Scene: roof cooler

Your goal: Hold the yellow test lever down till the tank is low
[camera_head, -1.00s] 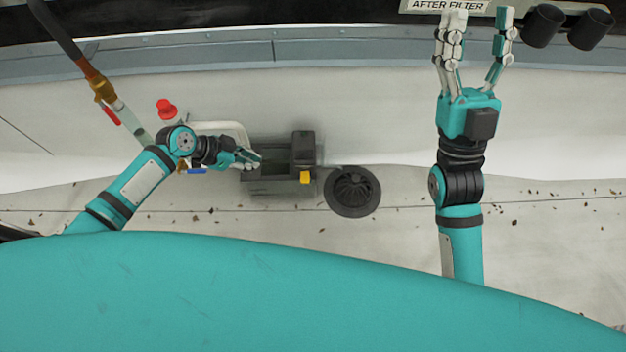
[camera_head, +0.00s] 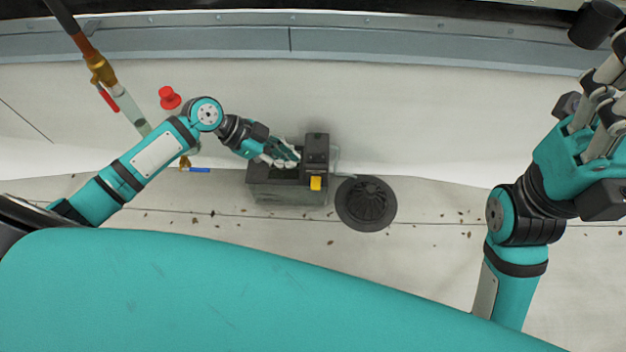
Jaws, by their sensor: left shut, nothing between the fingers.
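The yellow test lever (camera_head: 316,184) is a small block on the front right of a dark grey tank (camera_head: 288,191) on the pale roof. The tank is open at the top left and has a taller black housing (camera_head: 316,150) at its right. My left gripper (camera_head: 291,160) is shut and empty, over the tank's top just left of the housing. It is up and left of the lever, apart from it. The tank's inside is largely hidden by my gripper, so its water level cannot be told. My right gripper (camera_head: 605,100) is at the right edge, partly cut off, far from the lever.
A round dark drain grate (camera_head: 366,203) lies right of the tank. A red knob (camera_head: 169,97) and a brass-fitted pipe (camera_head: 102,70) with a red handle are at the left. A blue-handled valve (camera_head: 198,170) is under my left arm. Dry leaf bits dot the floor.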

